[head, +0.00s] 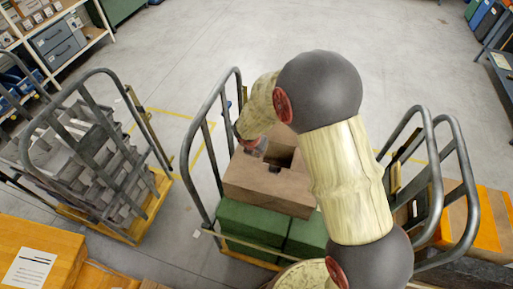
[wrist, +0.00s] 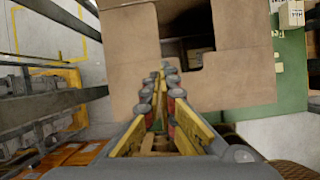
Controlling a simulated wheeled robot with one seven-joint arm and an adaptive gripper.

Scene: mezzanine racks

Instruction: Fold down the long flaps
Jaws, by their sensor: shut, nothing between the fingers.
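A brown cardboard box (head: 265,185) sits on top of green crates, partly hidden behind my arm in the head view. In the wrist view its brown panels (wrist: 125,50) lie around a dark opening (wrist: 190,45), which shows part of the inside. I cannot tell which panels are the long flaps. My gripper (head: 258,148) is at the box's top left in the head view. In the wrist view my gripper (wrist: 164,72) is shut and empty, its fingertips over the cardboard beside the opening. I cannot tell whether they touch it.
The green crates (head: 245,217) stand on a cart between grey tube rails (head: 190,150). Another cart with grey racks (head: 90,150) stands to the left. Orange-yellow boxes (head: 35,250) are at the front left. Shelving (head: 55,40) stands at the back left. The floor (head: 200,50) behind the cart is clear.

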